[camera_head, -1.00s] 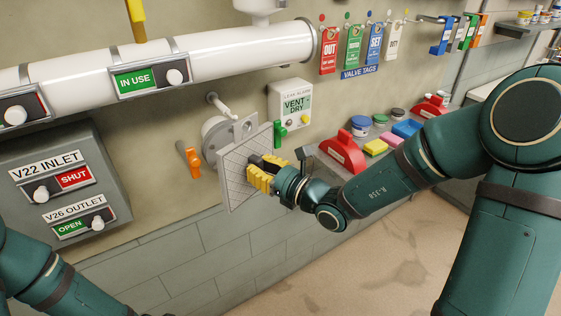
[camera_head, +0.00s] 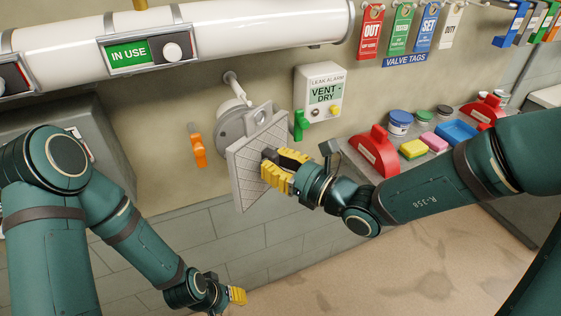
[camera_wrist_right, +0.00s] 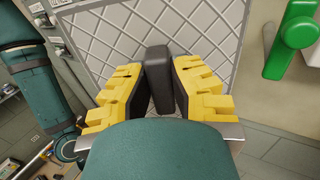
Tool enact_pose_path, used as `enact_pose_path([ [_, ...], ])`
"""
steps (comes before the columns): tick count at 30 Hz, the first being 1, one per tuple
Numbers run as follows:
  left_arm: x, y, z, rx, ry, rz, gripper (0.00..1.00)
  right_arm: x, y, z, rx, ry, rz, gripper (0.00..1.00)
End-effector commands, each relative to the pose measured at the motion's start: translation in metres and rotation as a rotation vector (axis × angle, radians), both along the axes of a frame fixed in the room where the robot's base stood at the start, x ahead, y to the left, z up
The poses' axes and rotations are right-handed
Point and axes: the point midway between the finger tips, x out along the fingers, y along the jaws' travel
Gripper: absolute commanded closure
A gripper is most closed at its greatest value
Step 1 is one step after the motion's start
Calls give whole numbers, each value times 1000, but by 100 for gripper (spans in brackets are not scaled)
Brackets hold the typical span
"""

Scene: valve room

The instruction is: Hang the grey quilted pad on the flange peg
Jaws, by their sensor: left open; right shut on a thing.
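The grey quilted pad (camera_head: 257,162) hangs tilted from my right gripper (camera_head: 270,168), which is shut on the black grip (camera_wrist_right: 159,78) on its face. The pad's top tab, with a small hole, is in front of the round grey flange (camera_head: 232,122) on the wall. The tab and pad hide part of the flange. I cannot tell whether the peg is in the hole or whether pad and flange touch. The quilted face also fills the middle of the right wrist view (camera_wrist_right: 115,45). My left gripper (camera_head: 238,296) is open and empty, low near the floor, below the pad.
An orange lever (camera_head: 198,146) is left of the flange, and a green lever (camera_head: 300,125) is close on its right under the leak alarm box (camera_head: 319,93). A white pipe (camera_head: 230,38) runs above. A shelf with a red holder (camera_head: 377,152) and jars is to the right.

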Motion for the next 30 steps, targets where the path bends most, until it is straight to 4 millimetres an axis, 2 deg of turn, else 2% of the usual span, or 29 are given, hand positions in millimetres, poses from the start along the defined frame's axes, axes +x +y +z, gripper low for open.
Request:
enact_pose_path([
  [30,0,0,0,0,0,0,53,52,17,-4,1,-1,0,100],
])
